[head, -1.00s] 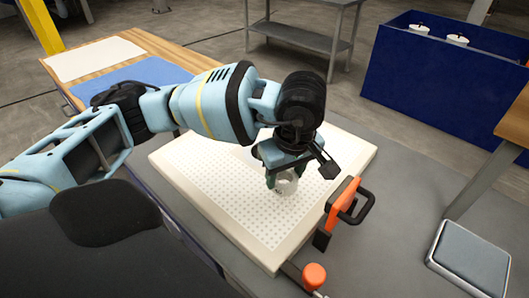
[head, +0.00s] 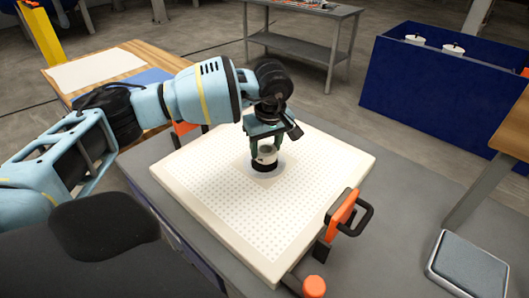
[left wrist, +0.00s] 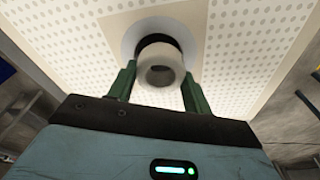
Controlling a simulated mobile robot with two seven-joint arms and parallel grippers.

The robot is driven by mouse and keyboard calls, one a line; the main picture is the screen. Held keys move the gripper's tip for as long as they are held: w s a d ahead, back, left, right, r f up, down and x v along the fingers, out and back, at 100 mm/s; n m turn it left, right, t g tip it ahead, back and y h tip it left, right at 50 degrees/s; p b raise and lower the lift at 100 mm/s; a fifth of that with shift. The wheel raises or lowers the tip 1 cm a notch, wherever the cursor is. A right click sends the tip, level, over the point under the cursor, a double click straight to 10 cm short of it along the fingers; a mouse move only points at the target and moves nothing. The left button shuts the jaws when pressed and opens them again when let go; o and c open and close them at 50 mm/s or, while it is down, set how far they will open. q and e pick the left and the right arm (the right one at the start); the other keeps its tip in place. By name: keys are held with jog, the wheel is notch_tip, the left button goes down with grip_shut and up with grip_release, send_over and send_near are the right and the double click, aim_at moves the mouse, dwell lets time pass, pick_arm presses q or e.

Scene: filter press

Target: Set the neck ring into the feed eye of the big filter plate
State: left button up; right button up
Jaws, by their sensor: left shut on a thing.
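The big filter plate (head: 215,190) is a white dimpled slab lying flat on the grey table. Its feed eye (head: 264,166) is a dark round hole in a smooth pale disc near the plate's middle. My left gripper (head: 266,147) is over the eye, with green fingers shut on the white neck ring (head: 266,156). The ring hangs roughly upright at the eye, with dark showing below it; I cannot tell whether its lower end has entered. In the left wrist view the ring (left wrist: 160,68) sits between the fingers, partly covering the dark eye (left wrist: 157,41). My right gripper is out of view.
An orange clamp with a black handle (head: 350,212) stands at the plate's right edge, and an orange knob (head: 314,287) is at its front corner. A grey pad (head: 468,263) lies to the right. A blue bin (head: 440,95) stands behind.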

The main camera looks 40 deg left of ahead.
aim_at(265, 154)
pick_arm(q)
jog(key=shift+w+a, duration=0.35)
jog(key=shift+a, duration=0.1)
jog(key=shift+f, duration=1.8)
jog(key=shift+f, duration=0.1)
jog(key=o, duration=1)
jog(key=shift+c, duration=0.2)
notch_tip(265, 154, up, 12)
jog(key=d, duration=0.1)
jog(key=shift+s+d+p, duration=0.3)
jog(key=shift+s+d, duration=0.05)
jog(key=shift+s, duration=0.1)
